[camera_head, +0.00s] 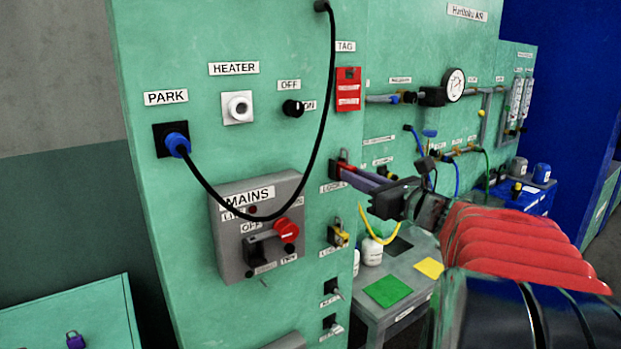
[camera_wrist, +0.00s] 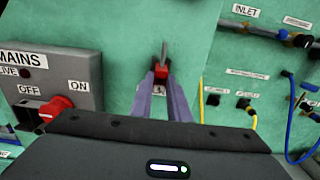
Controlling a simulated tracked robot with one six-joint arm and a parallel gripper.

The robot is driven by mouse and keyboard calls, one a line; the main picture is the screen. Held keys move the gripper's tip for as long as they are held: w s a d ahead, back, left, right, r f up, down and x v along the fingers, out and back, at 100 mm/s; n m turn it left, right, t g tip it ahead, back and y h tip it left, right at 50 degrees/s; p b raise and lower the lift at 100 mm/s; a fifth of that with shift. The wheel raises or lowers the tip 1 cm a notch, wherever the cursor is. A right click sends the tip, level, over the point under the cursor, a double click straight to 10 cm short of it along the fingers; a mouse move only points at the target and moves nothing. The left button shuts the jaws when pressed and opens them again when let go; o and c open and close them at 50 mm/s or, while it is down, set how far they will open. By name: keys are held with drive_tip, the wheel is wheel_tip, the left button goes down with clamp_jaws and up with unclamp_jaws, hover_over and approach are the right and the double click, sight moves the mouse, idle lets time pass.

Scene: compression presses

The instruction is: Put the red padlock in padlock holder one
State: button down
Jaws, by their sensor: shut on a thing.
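The red padlock (camera_head: 344,166) is at the green panel, just above the label that appears to read LOCK 1. My gripper (camera_head: 349,173) is shut on it, with its long purple fingers reaching in from the right. In the wrist view the red body of the padlock (camera_wrist: 162,71) sits between the two fingertips (camera_wrist: 162,80), with its grey shackle pointing up. Padlock holder one (camera_head: 342,155) shows only as a dark patch behind the padlock. I cannot tell whether the shackle is on its peg.
A yellow padlock (camera_head: 339,237) hangs in the holder below. Two lower holders (camera_head: 332,288) look empty. The MAINS box (camera_head: 232,250) with its red knob is to the left, and a black cable (camera_head: 322,120) loops across the panel. A table (camera_head: 372,310) with coloured squares stands under the arm.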

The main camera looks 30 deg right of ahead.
drive_tip(key=shift+w, duration=0.6)
drive_tip(key=c, duration=1.6)
unclamp_jaws()
drive_tip(key=shift+s, duration=0.1)
drive_tip(key=shift+s+d, duration=0.2)
drive_tip(key=shift+s, duration=6.6)
